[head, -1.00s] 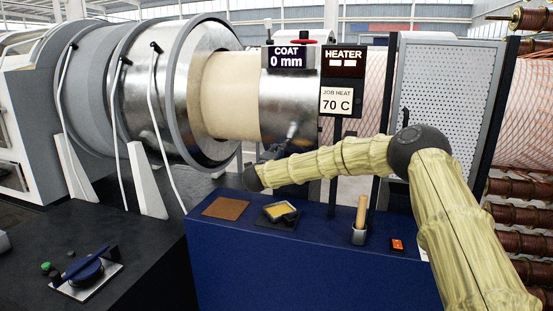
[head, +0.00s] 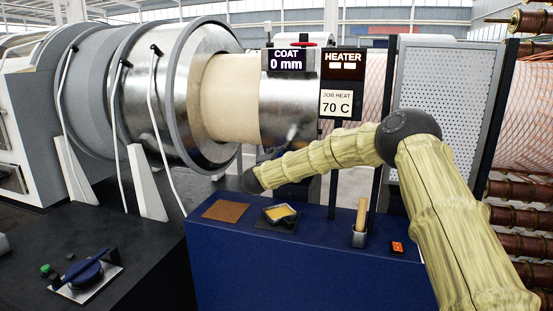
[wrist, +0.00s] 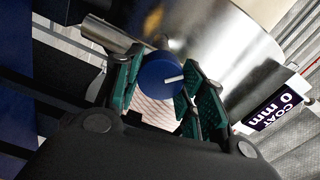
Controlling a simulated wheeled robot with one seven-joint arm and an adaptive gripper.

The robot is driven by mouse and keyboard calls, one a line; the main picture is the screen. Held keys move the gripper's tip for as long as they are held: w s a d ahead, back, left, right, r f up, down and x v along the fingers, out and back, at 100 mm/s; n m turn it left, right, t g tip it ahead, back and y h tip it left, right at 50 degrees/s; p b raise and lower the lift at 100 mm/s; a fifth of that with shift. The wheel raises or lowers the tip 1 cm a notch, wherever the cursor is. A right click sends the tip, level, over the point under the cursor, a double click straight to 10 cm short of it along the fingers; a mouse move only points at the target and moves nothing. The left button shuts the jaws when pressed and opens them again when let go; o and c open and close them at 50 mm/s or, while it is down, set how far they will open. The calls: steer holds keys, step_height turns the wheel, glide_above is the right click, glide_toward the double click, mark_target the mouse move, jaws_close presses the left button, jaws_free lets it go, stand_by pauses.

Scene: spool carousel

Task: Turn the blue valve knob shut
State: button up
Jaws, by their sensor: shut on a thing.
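The blue valve knob (wrist: 154,72) is round with a white pointer line on its face. It sits between the green-padded fingers of my gripper (wrist: 160,82) in the wrist view. The fingers are closed on the knob, one on each side, with the pointer toward the right finger. A shiny metal cylinder lies behind it. In the head view the knob and my fingers are hidden behind my arm, just below the metal coating collar (head: 288,112).
The COAT display (head: 286,60) reads 0 mm and the HEATER sign (head: 343,64) stands to its right. A blue bench (head: 290,262) below bears a brown pad (head: 225,211), a yellow-topped tray (head: 280,212) and a wooden-handled tool (head: 361,216). A blue lever (head: 84,273) is at lower left.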

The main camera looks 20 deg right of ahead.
steer(key=shift+a+f, duration=0.1)
steer(key=o, duration=1)
steer(key=v, duration=1.2)
